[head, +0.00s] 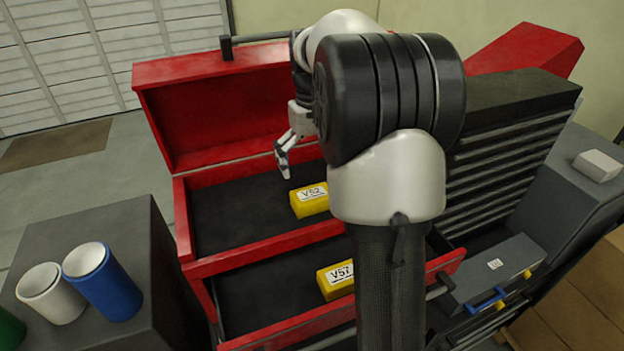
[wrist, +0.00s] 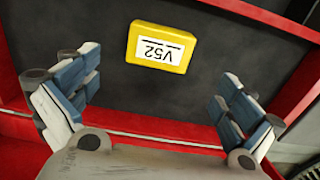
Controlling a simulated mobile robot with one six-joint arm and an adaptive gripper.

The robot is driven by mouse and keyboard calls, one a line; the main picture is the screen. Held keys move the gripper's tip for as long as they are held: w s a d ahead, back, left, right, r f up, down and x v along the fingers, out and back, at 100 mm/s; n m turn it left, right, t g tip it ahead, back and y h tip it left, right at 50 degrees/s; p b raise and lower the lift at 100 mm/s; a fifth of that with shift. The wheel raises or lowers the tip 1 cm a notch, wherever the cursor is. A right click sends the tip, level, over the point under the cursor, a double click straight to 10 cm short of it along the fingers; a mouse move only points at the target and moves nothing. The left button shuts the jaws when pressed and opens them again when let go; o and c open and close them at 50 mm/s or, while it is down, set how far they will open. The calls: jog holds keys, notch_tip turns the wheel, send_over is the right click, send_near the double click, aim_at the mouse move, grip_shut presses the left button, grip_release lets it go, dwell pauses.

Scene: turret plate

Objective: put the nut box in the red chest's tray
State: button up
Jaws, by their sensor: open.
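The red chest (head: 215,125) stands with its lid up. Its upper tray (head: 225,212) has a dark floor and red rim. A yellow box labelled V52 (head: 310,200) lies in this tray, right of its middle. A second yellow box labelled V57 (head: 335,279) lies in the open drawer (head: 262,295) below, partly hidden by my arm. No label reads "nut", so I cannot tell which is the nut box. My gripper (head: 285,160) is open and empty above the tray's back part. In the wrist view, the V52 box (wrist: 161,47) shows beyond the spread fingers (wrist: 158,88), apart from them.
A dark block (head: 130,240) at left carries a white cup (head: 52,295) and a blue cup (head: 108,285); a green one is cut off. A dark multi-drawer cabinet (head: 510,120) and a grey case (head: 495,268) with blue and yellow parts stand at right. The tray's left half is bare.

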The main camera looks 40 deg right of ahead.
jog(key=s+a+r+n+t, duration=0.1)
jog(key=s+a+r, duration=0.3)
jog(key=a, duration=0.2)
jog(key=s+a+r+t, duration=0.1)
jog(key=s+a+r, duration=0.25)
jog(key=a, duration=0.35)
jog(key=s+a+f+n+t, duration=0.1)
jog(key=s+a+f, duration=0.1)
jog(key=s+a, duration=0.3)
jog(key=s+a+f+n+t, duration=0.1)
jog(key=s+a+f, duration=0.2)
jog(key=s, duration=0.8)
jog(key=shift+a+f+t, duration=0.3)
jog(key=shift+a+f, duration=0.05)
jog(key=shift+a, duration=0.6)
jog(key=shift+w, duration=0.1)
